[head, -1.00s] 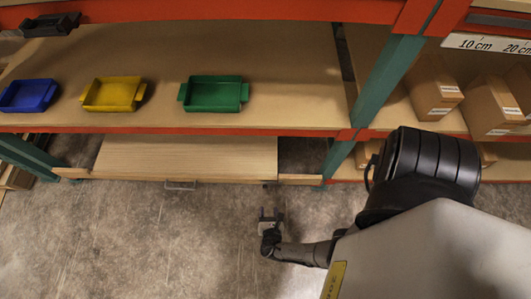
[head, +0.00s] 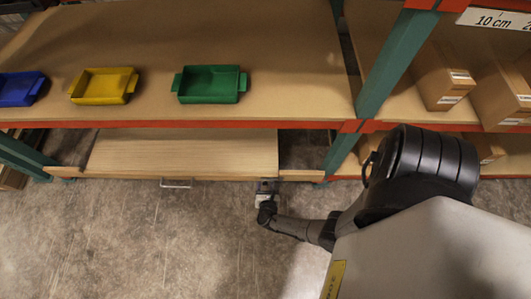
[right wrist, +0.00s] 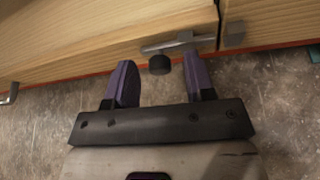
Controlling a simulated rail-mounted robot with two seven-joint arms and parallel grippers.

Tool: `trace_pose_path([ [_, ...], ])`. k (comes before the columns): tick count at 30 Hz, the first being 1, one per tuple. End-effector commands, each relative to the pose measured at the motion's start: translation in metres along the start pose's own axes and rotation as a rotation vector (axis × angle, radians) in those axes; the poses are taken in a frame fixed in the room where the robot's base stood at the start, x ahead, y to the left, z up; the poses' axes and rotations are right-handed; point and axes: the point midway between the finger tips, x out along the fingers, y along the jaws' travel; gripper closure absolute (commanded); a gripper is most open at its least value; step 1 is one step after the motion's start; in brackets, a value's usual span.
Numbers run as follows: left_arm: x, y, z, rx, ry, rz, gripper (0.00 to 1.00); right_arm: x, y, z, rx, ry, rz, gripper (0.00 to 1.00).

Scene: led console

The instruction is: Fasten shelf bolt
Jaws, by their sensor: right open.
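A grey metal bolt (right wrist: 178,42) with a dark round knob (right wrist: 160,64) sits on the front edge of the wooden shelf board (head: 180,152), near the board's right end. A small grey catch (right wrist: 234,34) is on the neighbouring wood piece to the right, and the rod's right end appears just short of it. My right gripper (right wrist: 161,82) is open and empty, with its two purple fingers either side of and just short of the knob. In the head view my right gripper (head: 267,186) is at the board's front right corner and hides the bolt. My left gripper is not in view.
A metal handle (head: 176,184) sticks out from the board's front edge, left of my gripper. Above are blue (head: 20,89), yellow (head: 103,86) and green (head: 210,84) bins. A green upright (head: 398,62) stands to the right. The floor in front is clear.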

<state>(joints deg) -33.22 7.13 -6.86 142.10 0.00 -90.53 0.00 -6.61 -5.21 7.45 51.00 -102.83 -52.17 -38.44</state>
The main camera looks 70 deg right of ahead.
Motion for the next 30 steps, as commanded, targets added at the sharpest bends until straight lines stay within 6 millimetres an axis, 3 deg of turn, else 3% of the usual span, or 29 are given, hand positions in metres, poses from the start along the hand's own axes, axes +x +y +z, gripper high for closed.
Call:
trace_pose_path([
  [5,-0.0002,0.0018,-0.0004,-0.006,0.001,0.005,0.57,-0.0001,0.0001,0.0001,0.000,0.000,0.000,0.51],
  [20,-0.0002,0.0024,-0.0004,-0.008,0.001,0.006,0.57,-0.0003,0.0002,0.0000,0.001,0.000,0.000,0.98],
  [30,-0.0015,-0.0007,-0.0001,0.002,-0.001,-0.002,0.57,-0.0005,-0.0048,0.0013,0.002,-0.001,-0.005,1.00],
])
